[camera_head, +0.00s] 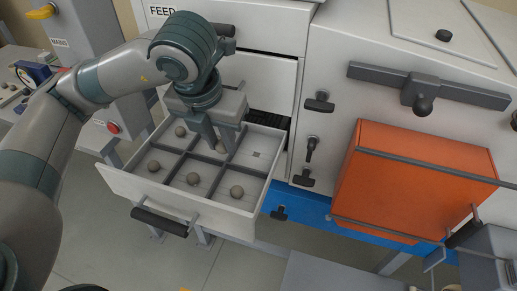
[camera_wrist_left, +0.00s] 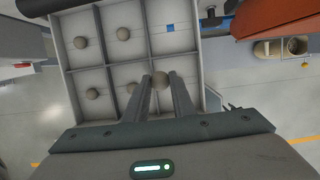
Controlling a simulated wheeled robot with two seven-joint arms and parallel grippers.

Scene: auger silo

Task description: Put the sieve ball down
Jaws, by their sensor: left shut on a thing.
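My left gripper (camera_head: 216,149) reaches down from above into the open drawer (camera_head: 115,182). Its fingers are shut on a small grey-brown sieve ball (camera_wrist_left: 161,80), which shows between the fingertips in the left wrist view. In the head view the ball (camera_head: 221,147) shows low at the fingertips. I cannot tell whether it touches the drawer floor. The drawer is divided into compartments, and several similar balls (camera_head: 193,179) lie in them. One compartment (camera_head: 257,155) at the right has a small marking and no ball. My right gripper is not in view.
The drawer's thin dividers and walls stand close around the fingers. A black handle (camera_head: 160,221) is on its front. The FEED cabinet (camera_head: 270,20) rises behind. An orange box (camera_head: 415,180) stands at the right. The left wrist view shows a tan container (camera_wrist_left: 268,48) at the upper right.

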